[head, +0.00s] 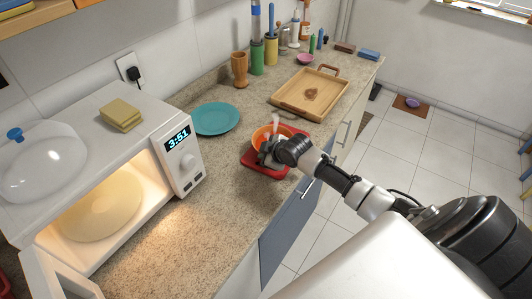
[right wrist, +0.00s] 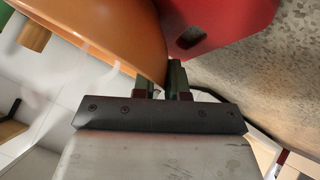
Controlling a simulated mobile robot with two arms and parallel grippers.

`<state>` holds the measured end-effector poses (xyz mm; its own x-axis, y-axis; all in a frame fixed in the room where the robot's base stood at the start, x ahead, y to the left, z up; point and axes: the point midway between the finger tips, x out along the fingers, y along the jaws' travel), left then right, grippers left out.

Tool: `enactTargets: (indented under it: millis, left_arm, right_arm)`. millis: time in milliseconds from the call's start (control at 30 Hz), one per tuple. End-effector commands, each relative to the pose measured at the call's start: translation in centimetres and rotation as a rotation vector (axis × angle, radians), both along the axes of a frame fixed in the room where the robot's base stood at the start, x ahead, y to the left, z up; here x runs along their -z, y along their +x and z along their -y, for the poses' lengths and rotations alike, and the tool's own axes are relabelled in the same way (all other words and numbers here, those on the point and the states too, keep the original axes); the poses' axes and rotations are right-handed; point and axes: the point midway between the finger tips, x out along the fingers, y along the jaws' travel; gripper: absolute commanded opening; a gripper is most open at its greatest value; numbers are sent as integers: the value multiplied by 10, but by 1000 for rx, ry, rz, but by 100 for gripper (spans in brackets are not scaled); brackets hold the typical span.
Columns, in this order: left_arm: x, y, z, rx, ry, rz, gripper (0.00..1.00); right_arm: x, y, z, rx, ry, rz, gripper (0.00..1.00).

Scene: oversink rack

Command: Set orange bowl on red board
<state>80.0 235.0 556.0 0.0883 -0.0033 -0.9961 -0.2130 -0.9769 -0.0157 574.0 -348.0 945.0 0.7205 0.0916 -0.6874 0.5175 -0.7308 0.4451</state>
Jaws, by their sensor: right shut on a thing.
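The orange bowl (head: 258,136) is over the red board (head: 254,168) on the counter in the head view, partly hidden by my right gripper (head: 268,152). The right wrist view shows the bowl's smooth side (right wrist: 95,30) close up, with the red board (right wrist: 225,20) beside and behind it. My right gripper's fingers (right wrist: 163,78) are shut on the bowl's edge. I cannot tell whether the bowl's base touches the board. My left gripper is not in view.
A teal plate (head: 215,118) lies left of the board. A wooden tray (head: 296,98) sits farther back. An open, lit microwave (head: 172,188) stands at the left with a yellow sponge (head: 121,113) on top. The counter in front of the board is clear.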

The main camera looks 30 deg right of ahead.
Motion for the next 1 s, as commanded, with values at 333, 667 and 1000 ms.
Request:
enactTargets:
  millis: [333,667,1000]
  left_arm:
    - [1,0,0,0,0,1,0]
    - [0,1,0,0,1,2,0]
    - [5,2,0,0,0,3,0]
  right_arm:
    - [2,0,0,1,1,-1,39]
    - [-2,-2,1,0,-1,-1,39]
    - [-40,-43,6,-2,-3,0,39]
